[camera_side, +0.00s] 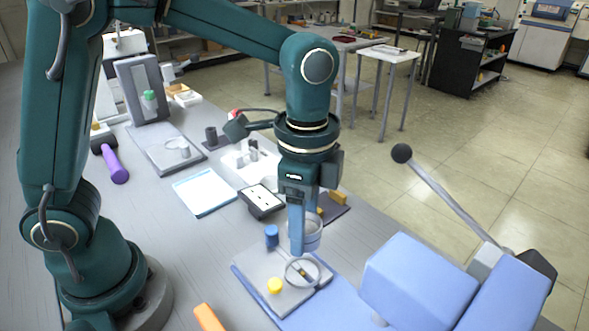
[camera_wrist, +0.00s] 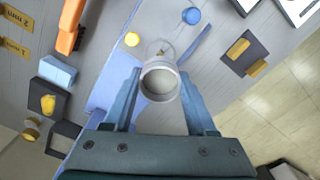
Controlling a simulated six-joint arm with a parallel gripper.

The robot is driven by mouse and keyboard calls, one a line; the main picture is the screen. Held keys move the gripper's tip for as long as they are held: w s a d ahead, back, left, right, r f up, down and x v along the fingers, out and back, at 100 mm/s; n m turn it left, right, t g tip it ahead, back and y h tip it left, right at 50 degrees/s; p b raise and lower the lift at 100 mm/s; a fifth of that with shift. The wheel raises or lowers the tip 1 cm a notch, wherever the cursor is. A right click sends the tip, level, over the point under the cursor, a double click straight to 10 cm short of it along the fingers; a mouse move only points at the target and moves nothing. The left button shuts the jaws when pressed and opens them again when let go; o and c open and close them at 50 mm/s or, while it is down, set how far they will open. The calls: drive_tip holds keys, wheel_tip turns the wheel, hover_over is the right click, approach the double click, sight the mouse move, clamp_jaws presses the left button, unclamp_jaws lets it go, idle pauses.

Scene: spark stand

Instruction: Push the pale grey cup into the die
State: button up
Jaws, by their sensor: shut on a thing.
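The pale grey cup (camera_side: 314,236) is between the fingers of my gripper (camera_side: 303,242), which is shut on it. In the wrist view the cup (camera_wrist: 160,83) shows its open round mouth between the two blue fingers of my gripper (camera_wrist: 160,95). A clear ring, which looks like the die (camera_side: 302,273), is on a grey plate (camera_side: 252,268) just below and in front of the cup. The ring shows beyond the cup in the wrist view (camera_wrist: 159,47), partly covered by it. I cannot tell whether the cup touches the ring.
A yellow knob (camera_side: 275,286) and a blue knob (camera_side: 271,236) stand near the ring. A large blue block with a ball-ended lever (camera_side: 402,153) is at right. A black box (camera_side: 262,201) lies behind, and an orange bar (camera_side: 209,318) in front.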

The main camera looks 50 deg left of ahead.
hover_over(303, 273)
drive_tip(key=shift+f, duration=2.85)
drive_tip(key=shift+f, duration=0.9)
idle(4.2)
